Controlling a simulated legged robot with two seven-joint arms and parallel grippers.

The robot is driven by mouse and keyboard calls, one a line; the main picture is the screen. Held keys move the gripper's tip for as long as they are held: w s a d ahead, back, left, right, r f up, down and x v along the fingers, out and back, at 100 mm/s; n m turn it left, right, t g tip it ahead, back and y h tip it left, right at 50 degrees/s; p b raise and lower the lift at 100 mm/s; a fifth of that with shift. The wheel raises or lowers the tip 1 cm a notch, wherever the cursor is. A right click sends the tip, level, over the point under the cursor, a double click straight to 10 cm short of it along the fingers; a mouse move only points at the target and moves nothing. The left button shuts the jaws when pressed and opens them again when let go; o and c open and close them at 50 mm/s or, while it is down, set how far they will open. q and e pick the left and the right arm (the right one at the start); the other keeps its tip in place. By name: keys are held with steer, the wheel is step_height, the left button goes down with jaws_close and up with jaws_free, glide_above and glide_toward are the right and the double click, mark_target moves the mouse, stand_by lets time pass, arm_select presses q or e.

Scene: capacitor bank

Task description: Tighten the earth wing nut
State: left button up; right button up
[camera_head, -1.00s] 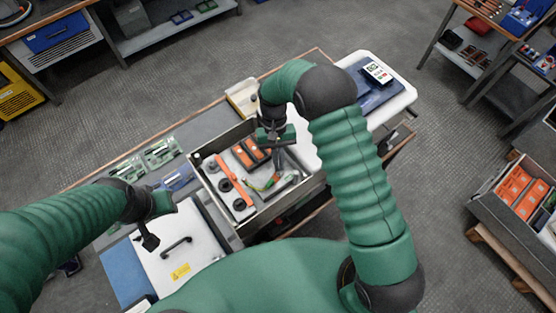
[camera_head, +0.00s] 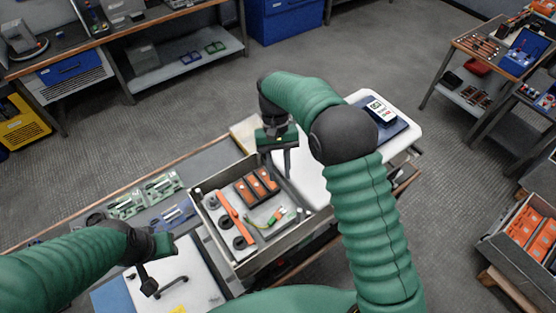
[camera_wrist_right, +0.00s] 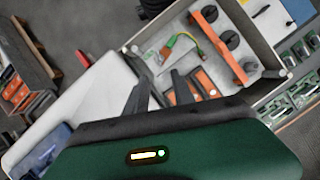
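The open grey metal box (camera_head: 283,247) stands on the bench and also shows in the right wrist view (camera_wrist_right: 262,28). Inside it, a green-yellow earth lead (camera_head: 279,216) with an orange part lies at the right; the lead shows in the right wrist view (camera_wrist_right: 182,38). The wing nut is too small to make out. My right gripper (camera_head: 288,170) is above the box's far right edge, clear of the lead. Its two fingers stand apart and empty in the right wrist view (camera_wrist_right: 158,90). My left gripper (camera_head: 150,284) is over the white panel, left of the box; its finger gap is unclear.
The box also holds orange-topped blocks (camera_head: 257,186), an orange bar (camera_head: 230,212) and black round terminals (camera_head: 239,242). A white panel with a handle (camera_head: 190,285) lies at left, green boards (camera_head: 126,205) behind it. A meter (camera_head: 380,110) lies on the white surface at right.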

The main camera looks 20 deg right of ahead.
steer(key=v, duration=0.5)
steer(key=shift+r, duration=0.1)
steer(key=s+d+f+n+t, duration=0.1)
steer(key=s+d+f+t, duration=0.25)
steer(key=s, duration=0.45)
steer(key=s+d+f+t, duration=0.2)
steer(key=s+d+t, duration=0.15)
steer(key=s, duration=0.45)
step_height(320, 180, down, 7)
steer(key=s+b, duration=0.1)
steer(key=b, duration=0.6)
steer(key=shift+a, duration=0.45)
steer(key=shift+s, duration=0.1)
